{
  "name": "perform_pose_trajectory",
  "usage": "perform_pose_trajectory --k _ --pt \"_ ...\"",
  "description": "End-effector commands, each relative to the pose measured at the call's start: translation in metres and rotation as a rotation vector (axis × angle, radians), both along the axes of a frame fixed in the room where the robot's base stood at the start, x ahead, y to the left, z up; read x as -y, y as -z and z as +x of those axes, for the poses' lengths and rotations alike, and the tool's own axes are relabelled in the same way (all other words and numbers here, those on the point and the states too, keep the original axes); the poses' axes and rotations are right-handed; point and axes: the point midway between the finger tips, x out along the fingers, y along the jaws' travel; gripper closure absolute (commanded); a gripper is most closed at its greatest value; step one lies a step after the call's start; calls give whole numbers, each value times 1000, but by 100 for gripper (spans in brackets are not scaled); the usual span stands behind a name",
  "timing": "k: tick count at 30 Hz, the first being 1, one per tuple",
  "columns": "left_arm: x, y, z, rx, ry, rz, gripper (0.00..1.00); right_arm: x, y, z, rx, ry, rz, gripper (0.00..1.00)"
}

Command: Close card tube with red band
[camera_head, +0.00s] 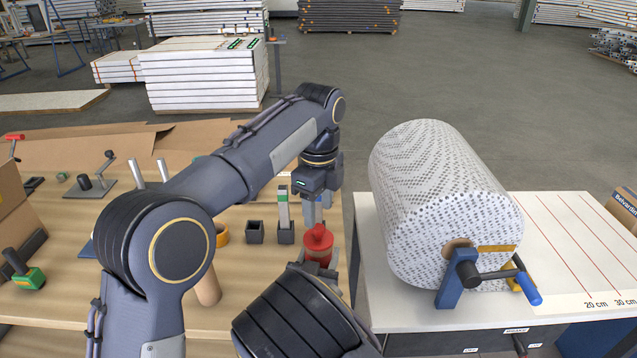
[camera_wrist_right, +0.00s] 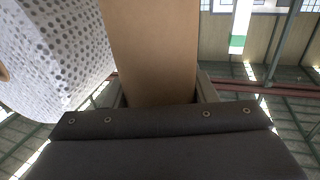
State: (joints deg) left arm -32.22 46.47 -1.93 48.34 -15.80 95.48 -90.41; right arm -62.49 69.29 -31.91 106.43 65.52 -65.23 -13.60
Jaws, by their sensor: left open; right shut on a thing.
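A card tube (camera_wrist_right: 152,50) stands between the fingers of my right gripper (camera_wrist_right: 160,98), which is shut on it. In the head view my right gripper (camera_head: 318,270) is partly hidden by its own arm. A red, knobbed piece (camera_head: 318,238) shows at the tube's top, with a little brown card (camera_head: 318,256) below it. I cannot tell the red band apart from this piece. My left gripper (camera_head: 316,206) is open, pointing down just above the red piece; whether they touch is unclear.
Another card tube (camera_head: 207,289) is partly behind my left arm.

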Motion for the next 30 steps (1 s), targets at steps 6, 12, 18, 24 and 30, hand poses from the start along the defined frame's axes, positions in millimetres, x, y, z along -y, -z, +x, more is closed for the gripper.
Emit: perform_pose_trajectory --k 6,12,18,24,30 --pt "1 -48 0 2 -1 -2 50 0 0 0 0 -1 1 89" --pt "1 -68 0 0 0 0 50 0 0 0 0 0 1 89" --pt "0 -74 -1 -2 -1 0 50 0 0 0 0 0 1 89" --pt "0 -74 -1 -2 0 0 50 0 0 0 0 0 1 89" --pt "0 -74 0 -2 0 0 50 0 0 0 0 0 0 26"
